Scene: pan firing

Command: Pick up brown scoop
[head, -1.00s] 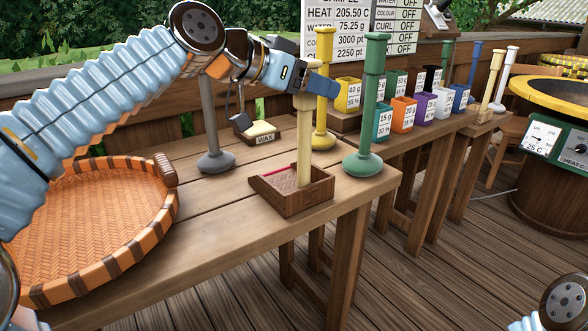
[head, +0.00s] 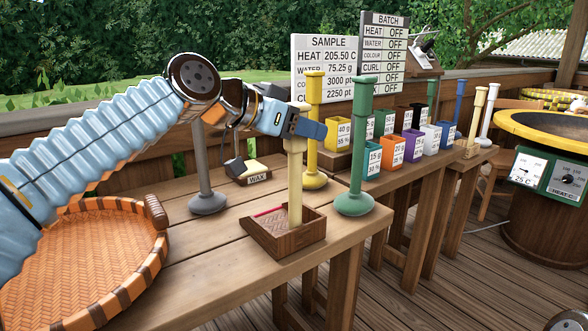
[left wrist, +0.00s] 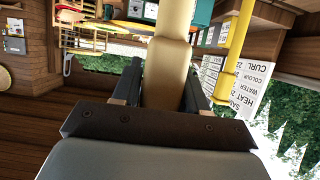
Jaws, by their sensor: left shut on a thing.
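The brown scoop is an open, dark wooden box (head: 272,232) with a tall, pale tan upright handle (head: 295,185). The box appears to rest on the wooden table near its front right edge, and the handle stands upright. My left gripper (head: 304,126) is shut on the handle near its top. In the left wrist view, the tan handle (left wrist: 171,50) passes between the two dark fingers of my left gripper (left wrist: 165,85). The fingers partly hide the handle's top in the head view. My right gripper is not in view.
A woven basket (head: 75,260) lies at left. A grey stand (head: 207,205), yellow stand (head: 313,130) and green stand (head: 355,203) are close to the scoop. Several coloured boxes and a wax block (head: 252,172) are behind. Bare table lies left of the scoop.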

